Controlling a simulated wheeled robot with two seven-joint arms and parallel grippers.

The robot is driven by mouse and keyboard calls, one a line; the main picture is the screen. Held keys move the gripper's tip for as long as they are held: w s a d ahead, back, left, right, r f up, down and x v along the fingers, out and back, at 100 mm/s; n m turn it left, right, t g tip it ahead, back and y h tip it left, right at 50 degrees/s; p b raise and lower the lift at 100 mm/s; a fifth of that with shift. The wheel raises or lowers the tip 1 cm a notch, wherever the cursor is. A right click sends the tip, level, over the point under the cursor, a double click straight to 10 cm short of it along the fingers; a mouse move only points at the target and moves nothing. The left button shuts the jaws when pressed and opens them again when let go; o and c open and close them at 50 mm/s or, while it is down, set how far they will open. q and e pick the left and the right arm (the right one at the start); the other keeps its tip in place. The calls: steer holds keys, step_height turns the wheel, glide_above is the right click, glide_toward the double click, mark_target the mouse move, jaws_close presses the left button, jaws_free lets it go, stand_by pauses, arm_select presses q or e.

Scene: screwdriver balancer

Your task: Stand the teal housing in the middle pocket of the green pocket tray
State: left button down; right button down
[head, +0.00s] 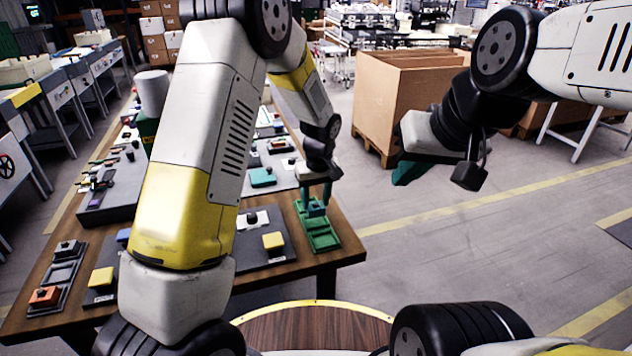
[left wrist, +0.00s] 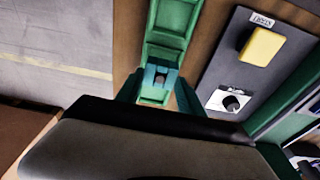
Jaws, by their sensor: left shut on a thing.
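The green pocket tray (head: 322,241) lies at the right front corner of the wooden table, and it also shows in the left wrist view (left wrist: 168,42). My left gripper (head: 316,203) is over the tray with its fingers pointing down. It is shut on the small teal housing (head: 316,210), which looks upright between the fingertips in the left wrist view (left wrist: 158,75). Green tray shows on both sides of the housing there. I cannot tell whether the housing touches the tray floor. My right gripper (head: 405,173) hangs at the right, away from the table; its fingers are partly hidden.
Left of the tray is a dark board with a yellow block (head: 273,241) and a white-plated knob (left wrist: 232,101). A teal block (head: 262,177) lies further back. My left arm hides the table's middle. Floor right of the table is clear, up to a cardboard box (head: 385,105).

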mark_target(316, 205)
arm_select(q)
steer(key=shift+f, duration=0.25)
steer(key=shift+f, duration=1.35)
stand_by(0.5)
steer(key=c, duration=0.7)
jaws_free()
steer(key=shift+o, duration=0.2)
steer(key=r, duration=0.5)
steer(key=s+r, duration=0.1)
steer(key=r, duration=0.1)
steer(key=shift+s+d+r, duration=0.1)
steer(key=shift+d+r, duration=0.05)
steer(key=shift+r, duration=0.25)
